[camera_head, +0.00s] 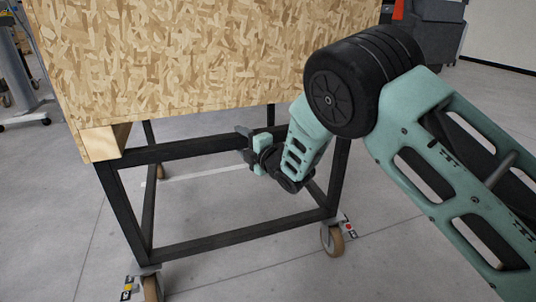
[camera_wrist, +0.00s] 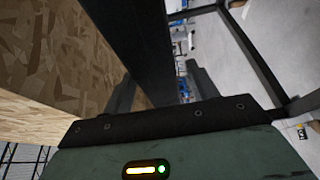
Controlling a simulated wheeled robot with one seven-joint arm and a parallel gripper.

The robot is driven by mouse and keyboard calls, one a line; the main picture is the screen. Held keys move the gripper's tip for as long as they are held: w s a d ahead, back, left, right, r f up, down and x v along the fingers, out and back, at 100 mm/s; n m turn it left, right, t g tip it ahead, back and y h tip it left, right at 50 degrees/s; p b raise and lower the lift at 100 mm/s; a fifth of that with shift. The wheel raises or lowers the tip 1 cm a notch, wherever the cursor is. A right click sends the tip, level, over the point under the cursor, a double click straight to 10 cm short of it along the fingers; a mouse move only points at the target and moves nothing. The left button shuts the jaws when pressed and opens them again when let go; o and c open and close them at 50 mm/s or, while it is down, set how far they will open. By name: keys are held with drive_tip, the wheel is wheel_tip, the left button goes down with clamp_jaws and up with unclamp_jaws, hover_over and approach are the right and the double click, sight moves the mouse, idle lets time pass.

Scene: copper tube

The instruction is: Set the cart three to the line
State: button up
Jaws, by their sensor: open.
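The cart is an OSB wood box (camera_head: 190,60) on a black metal frame (camera_head: 235,236) with caster wheels. It fills the left and middle of the head view. My gripper (camera_head: 246,144) is at the frame's upper bar, just under the box. In the wrist view my gripper (camera_wrist: 160,88) is open, with a dark frame bar (camera_wrist: 130,35) running between its two fingers. I cannot tell whether the fingers touch the bar. The box (camera_wrist: 50,50) is at the left there. A pale line (camera_head: 205,172) lies on the floor, seen through the frame.
A caster (camera_head: 333,240) stands at the front right corner and another (camera_head: 151,288) at the front left. A grey machine (camera_head: 437,28) stands at the back right, and a wheeled metal stand (camera_head: 22,75) at the far left. Grey floor in front is clear.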

drive_tip(key=p+v, duration=0.2)
drive_tip(key=v, duration=1.2)
drive_tip(key=shift+p, duration=0.4)
drive_tip(key=shift+r, duration=0.15)
drive_tip(key=s+d+r+m+g+h, duration=0.2)
drive_tip(key=s+d+m+g+h, duration=0.25)
drive_tip(key=s, duration=0.75)
drive_tip(key=s+d+r+m+g+h, duration=0.25)
drive_tip(key=s+m+g, duration=0.25)
drive_tip(key=s+m, duration=0.5)
drive_tip(key=s+d+r+m+g+h, duration=0.2)
drive_tip(key=s+m+g+h, duration=0.25)
drive_tip(key=s, duration=0.95)
wheel_tip(320, 180, up, 34)
drive_tip(key=n+p, duration=0.1)
drive_tip(key=p, duration=3.3)
drive_tip(key=shift+y, duration=0.35)
